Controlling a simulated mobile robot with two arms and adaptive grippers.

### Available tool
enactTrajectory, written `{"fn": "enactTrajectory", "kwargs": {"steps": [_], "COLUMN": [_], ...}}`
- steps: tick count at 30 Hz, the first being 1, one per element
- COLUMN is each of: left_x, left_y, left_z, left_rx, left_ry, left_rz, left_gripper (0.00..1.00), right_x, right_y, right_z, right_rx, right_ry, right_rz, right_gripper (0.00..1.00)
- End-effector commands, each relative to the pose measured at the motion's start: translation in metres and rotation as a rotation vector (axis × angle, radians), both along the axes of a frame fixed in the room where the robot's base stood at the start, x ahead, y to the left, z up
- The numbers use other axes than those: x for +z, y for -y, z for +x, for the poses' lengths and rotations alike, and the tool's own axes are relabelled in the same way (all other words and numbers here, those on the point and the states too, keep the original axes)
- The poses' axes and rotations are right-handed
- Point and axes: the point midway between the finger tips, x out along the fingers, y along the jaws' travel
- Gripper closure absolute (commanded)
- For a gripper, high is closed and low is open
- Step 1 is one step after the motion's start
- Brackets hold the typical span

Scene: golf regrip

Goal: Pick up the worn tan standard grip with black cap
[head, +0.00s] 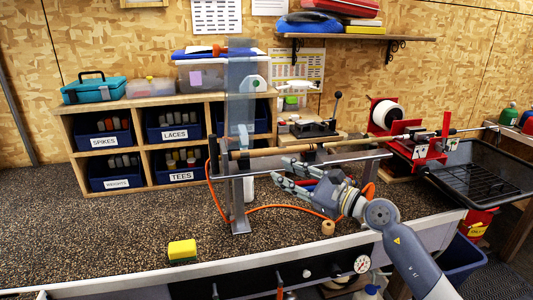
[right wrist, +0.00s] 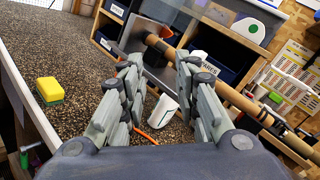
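The worn tan grip (head: 275,151) sits on a long club shaft that runs level across the bench, with its black cap (head: 214,157) at the left end by an upright metal stand (head: 237,205). In the right wrist view the tan grip (right wrist: 236,98) runs diagonally beyond the fingers, partly hidden by the right finger. My right gripper (head: 281,173) is open and empty, just below and in front of the grip, apart from it. Its spread fingers also show in the right wrist view (right wrist: 160,84). My left gripper is not in view.
A red clamp (head: 418,150) holds the shaft farther right, near a black tray (head: 482,172). A wooden cubby shelf (head: 147,143) stands behind. An orange hose (head: 290,207) and a tape roll (head: 328,227) lie on the bench.

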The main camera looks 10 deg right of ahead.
Motion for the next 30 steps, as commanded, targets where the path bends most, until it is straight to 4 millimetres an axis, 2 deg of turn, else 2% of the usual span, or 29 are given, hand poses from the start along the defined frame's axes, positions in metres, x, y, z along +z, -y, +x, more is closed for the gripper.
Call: {"fn": "enactTrajectory", "kwargs": {"steps": [1, 4, 6, 10, 14, 21, 27, 30], "left_x": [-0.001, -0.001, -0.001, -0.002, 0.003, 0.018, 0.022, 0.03], "left_y": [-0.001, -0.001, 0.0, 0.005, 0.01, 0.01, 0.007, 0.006], "left_z": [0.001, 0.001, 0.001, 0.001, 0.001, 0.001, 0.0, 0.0], "left_rx": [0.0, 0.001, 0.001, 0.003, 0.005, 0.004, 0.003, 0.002], "left_ry": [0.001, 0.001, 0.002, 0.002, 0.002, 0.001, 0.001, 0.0], "left_rz": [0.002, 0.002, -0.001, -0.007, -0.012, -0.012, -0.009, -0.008], "left_gripper": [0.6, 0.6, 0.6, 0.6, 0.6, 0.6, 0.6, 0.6], "right_x": [0.011, 0.02, 0.026, 0.033, 0.034, 0.024, 0.018, 0.019], "right_y": [0.01, 0.034, 0.054, 0.081, 0.086, 0.071, 0.066, 0.062], "right_z": [0.005, 0.014, 0.019, 0.023, 0.031, 0.063, 0.074, 0.081], "right_rx": [-0.011, -0.042, -0.069, -0.104, -0.114, -0.115, -0.114, -0.113], "right_ry": [0.064, 0.143, 0.171, 0.187, 0.188, 0.187, 0.188, 0.187], "right_rz": [-0.188, -0.525, -0.702, -0.899, -0.953, -0.949, -0.95, -0.948], "right_gripper": [0.71, 0.71, 0.71, 0.71, 0.71, 0.71, 0.71, 0.71]}}
